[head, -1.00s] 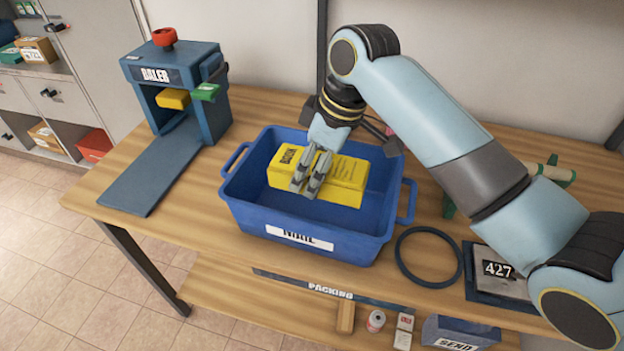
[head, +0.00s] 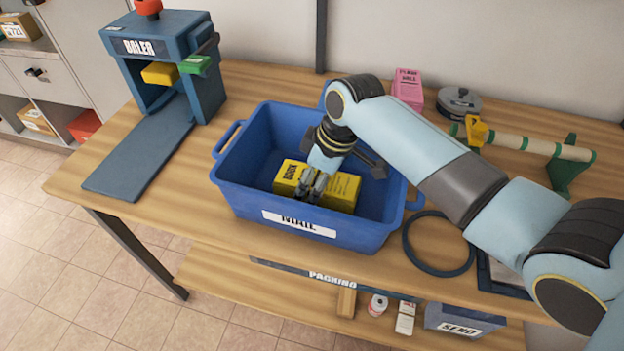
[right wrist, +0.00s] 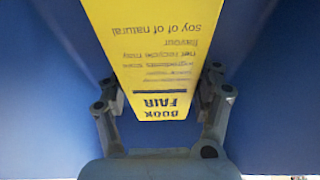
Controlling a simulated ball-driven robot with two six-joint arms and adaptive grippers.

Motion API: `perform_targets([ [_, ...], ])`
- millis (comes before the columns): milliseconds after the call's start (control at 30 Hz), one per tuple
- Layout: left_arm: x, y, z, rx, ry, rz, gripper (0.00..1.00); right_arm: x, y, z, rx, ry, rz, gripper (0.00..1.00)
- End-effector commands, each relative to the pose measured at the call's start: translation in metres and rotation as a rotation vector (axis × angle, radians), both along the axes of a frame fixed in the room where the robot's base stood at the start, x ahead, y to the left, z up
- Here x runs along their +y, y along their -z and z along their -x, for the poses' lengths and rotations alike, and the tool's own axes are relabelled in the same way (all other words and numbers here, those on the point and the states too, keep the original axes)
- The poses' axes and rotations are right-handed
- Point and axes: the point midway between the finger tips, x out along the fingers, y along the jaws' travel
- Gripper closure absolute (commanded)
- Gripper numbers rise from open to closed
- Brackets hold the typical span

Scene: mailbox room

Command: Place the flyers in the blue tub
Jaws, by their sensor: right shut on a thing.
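The flyers are a yellow bundle (head: 341,192) marked BOOK FAIR, low inside the blue tub (head: 318,236) labelled MAIL. My right gripper (head: 311,192) reaches down into the tub and is shut on the bundle. In the right wrist view the bundle (right wrist: 150,60) sits between the two fingers of the gripper (right wrist: 162,100), with blue tub surfaces around it. I cannot tell whether its underside touches the tub floor. My left gripper is not in view.
A blue baler (head: 205,90) stands left of the tub on the wooden table (head: 235,262). A pink box (head: 408,88), a round grey tin (head: 459,102) and a roll on a green stand (head: 530,147) are behind my right arm.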

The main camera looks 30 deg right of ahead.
Motion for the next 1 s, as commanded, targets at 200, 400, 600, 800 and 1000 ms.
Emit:
perform_targets([
  [200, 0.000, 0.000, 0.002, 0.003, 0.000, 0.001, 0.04, 0.000, -0.001, -0.001, -0.003, 0.000, 0.001, 0.84],
  [400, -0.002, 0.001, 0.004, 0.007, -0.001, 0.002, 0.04, 0.000, 0.002, 0.000, -0.002, -0.001, 0.000, 0.23],
  [600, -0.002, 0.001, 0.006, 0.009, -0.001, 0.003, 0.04, 0.000, 0.002, 0.000, -0.002, -0.001, 0.000, 0.08],
  [800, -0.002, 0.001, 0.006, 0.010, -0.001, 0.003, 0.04, 0.000, 0.001, 0.000, -0.002, -0.001, 0.000, 0.08],
  [1000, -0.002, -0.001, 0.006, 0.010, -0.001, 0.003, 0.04, -0.005, -0.022, 0.004, -0.005, -0.002, 0.002, 0.08],
])
